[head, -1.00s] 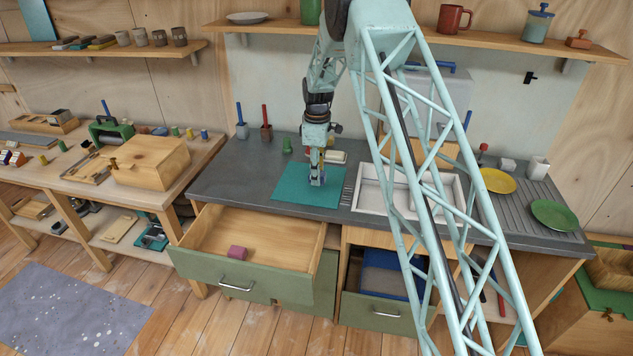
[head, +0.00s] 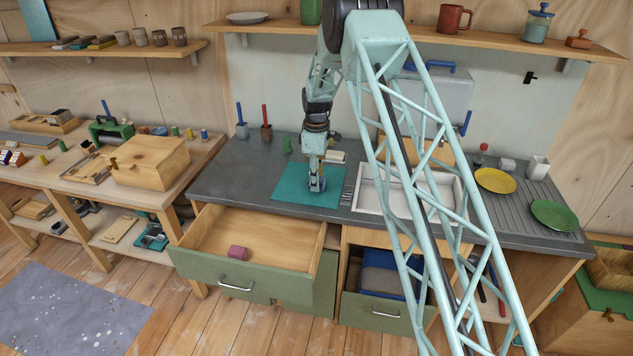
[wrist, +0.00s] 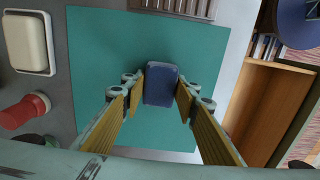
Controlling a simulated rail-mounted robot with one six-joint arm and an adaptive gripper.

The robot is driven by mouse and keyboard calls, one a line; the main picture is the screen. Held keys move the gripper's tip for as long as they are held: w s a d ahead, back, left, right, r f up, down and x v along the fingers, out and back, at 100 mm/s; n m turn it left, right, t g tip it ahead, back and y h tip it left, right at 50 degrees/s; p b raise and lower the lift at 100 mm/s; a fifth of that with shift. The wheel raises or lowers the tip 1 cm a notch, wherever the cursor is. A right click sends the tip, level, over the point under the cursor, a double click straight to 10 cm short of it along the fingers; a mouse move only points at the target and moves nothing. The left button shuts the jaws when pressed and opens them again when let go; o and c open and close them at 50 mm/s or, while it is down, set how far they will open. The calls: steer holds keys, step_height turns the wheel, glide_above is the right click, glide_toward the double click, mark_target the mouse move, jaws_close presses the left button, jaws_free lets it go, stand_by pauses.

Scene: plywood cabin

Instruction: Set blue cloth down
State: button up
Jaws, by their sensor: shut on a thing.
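My gripper (head: 317,185) is low over the teal mat (head: 287,190) on the grey worktop. In the wrist view my gripper (wrist: 161,84) has its yellow-lined fingers on both sides of the blue cloth (wrist: 161,85), a small, dark blue folded block. The fingers are shut on it. The teal mat (wrist: 105,60) lies beneath it and is otherwise bare. Whether the cloth touches the mat is hard to tell. In the head view the cloth is mostly hidden by the fingers.
An open drawer (head: 260,235) with a pink cylinder (head: 238,253) is in front. A white sink (head: 372,200) lies right of the mat. A cream block in a dish (wrist: 30,43) and a red object (wrist: 22,112) stand beside the mat.

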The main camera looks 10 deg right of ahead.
steer(key=shift+f, duration=0.1)
steer(key=o, duration=0.9)
step_height(320, 180, up, 12)
steer(key=shift+r, duration=0.1)
stand_by(0.5)
steer(key=shift+r, duration=0.15)
stand_by(0.6)
